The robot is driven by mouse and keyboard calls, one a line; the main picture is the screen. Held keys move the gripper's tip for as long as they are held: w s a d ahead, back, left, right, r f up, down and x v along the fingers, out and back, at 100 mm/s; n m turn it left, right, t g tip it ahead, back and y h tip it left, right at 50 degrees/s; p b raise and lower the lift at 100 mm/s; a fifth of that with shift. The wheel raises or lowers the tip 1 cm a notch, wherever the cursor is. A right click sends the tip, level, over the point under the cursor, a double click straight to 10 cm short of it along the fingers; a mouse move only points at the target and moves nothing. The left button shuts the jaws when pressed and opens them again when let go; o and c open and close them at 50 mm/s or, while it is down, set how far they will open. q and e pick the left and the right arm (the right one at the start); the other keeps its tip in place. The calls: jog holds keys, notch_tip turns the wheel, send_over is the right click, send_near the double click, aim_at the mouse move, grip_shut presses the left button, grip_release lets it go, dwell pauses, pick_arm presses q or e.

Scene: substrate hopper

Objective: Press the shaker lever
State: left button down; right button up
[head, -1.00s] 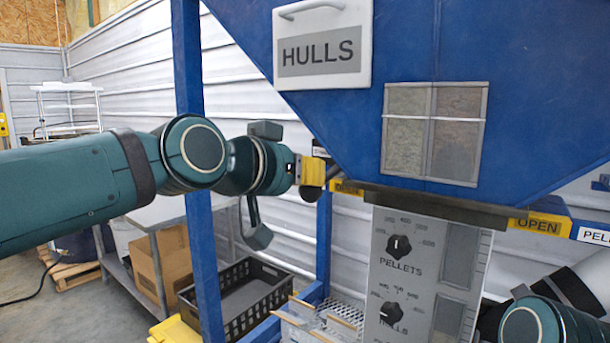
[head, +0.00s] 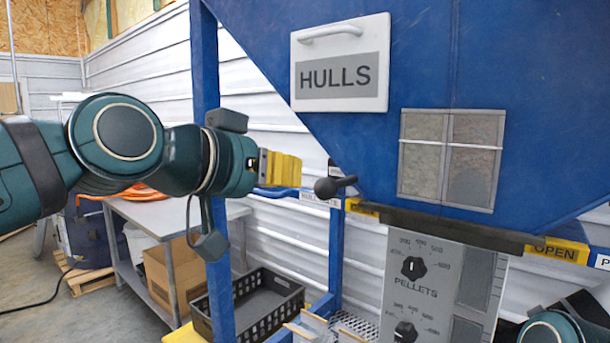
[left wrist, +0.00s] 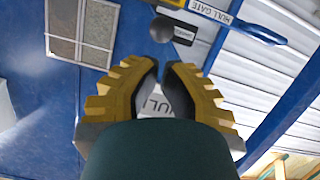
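The shaker lever is a short dark rod with a black ball knob (head: 325,187), sticking out at the lower left slope of the blue hopper (head: 400,60). My left gripper (head: 298,170) has yellow ridged fingers. In the head view it is just left of and slightly above the knob, with a small gap in the picture. In the left wrist view the knob (left wrist: 162,30) shows beyond the fingertips (left wrist: 160,66), which nearly meet, with nothing seen held between them. My right gripper is out of view; only part of the right arm shows at the lower right.
A blue hull gate handle (left wrist: 262,34) lies close beside the knob, behind the gripper in the head view. A blue post (head: 205,100) stands left of the hopper. A control panel (head: 420,310) with knobs is below. A black crate (head: 250,325) sits lower down.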

pick_arm(q)
jog(key=shift+v, duration=1.2)
jog(key=shift+f, duration=0.15)
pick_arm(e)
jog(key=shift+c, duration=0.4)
